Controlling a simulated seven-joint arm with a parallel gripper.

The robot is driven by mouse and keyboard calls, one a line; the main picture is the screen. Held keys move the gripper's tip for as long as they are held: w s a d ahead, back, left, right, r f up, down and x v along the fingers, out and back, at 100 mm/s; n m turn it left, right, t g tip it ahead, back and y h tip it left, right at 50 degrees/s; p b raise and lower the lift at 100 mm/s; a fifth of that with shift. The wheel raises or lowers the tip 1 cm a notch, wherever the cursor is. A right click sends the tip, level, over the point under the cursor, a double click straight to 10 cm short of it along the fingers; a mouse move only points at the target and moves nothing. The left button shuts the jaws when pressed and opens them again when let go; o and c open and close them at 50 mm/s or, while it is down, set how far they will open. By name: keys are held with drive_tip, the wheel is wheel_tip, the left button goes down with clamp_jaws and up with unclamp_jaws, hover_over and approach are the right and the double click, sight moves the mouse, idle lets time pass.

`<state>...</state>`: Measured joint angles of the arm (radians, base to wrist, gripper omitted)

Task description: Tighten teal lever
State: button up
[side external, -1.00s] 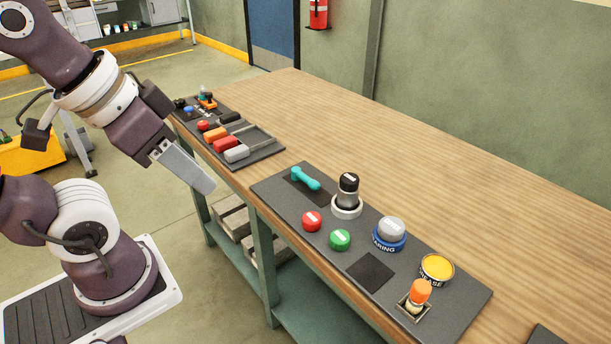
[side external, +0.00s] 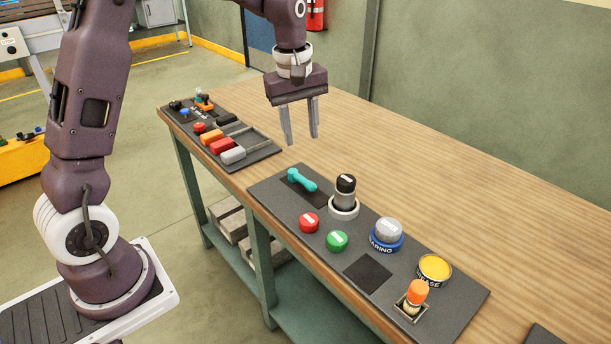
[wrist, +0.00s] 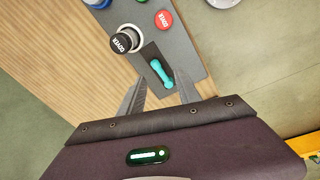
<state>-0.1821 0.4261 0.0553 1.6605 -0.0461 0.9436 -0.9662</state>
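The teal lever (side external: 301,180) lies on a black patch at the far left end of the dark grey panel on the workbench. In the wrist view the teal lever (wrist: 161,74) shows just beyond the fingertips, nearer the right finger. My gripper (side external: 301,141) hangs above the bench with its fingers pointing down, above and behind the lever in the side view. Its two fingers are apart with nothing between them. The gripper also shows at the bottom of the wrist view (wrist: 158,85).
Beside the lever stands a black-topped cylinder (side external: 344,193) in a white ring. Red (side external: 309,223) and green (side external: 337,241) caps, a grey bearing part (side external: 387,233), a yellow tin (side external: 434,269) and an orange-topped part (side external: 416,293) share the panel. The bench's back is clear.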

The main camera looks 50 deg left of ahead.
sight(306, 179)
drive_tip(key=w+a+f+n, duration=0.1)
drive_tip(key=f, duration=0.2)
drive_tip(key=w+a+f+n, duration=0.1)
drive_tip(key=w+f, duration=0.1)
drive_tip(key=f, duration=0.1)
drive_tip(key=w+a+f+n+g, duration=0.1)
drive_tip(key=a+f+n, duration=0.1)
drive_tip(key=f, duration=0.1)
drive_tip(key=shift+w+f, duration=0.3)
wheel_tip(306, 179, down, 7)
drive_tip(key=shift+f, duration=0.1)
clamp_jaws()
drive_tip(key=shift+w, duration=0.1)
idle(0.5)
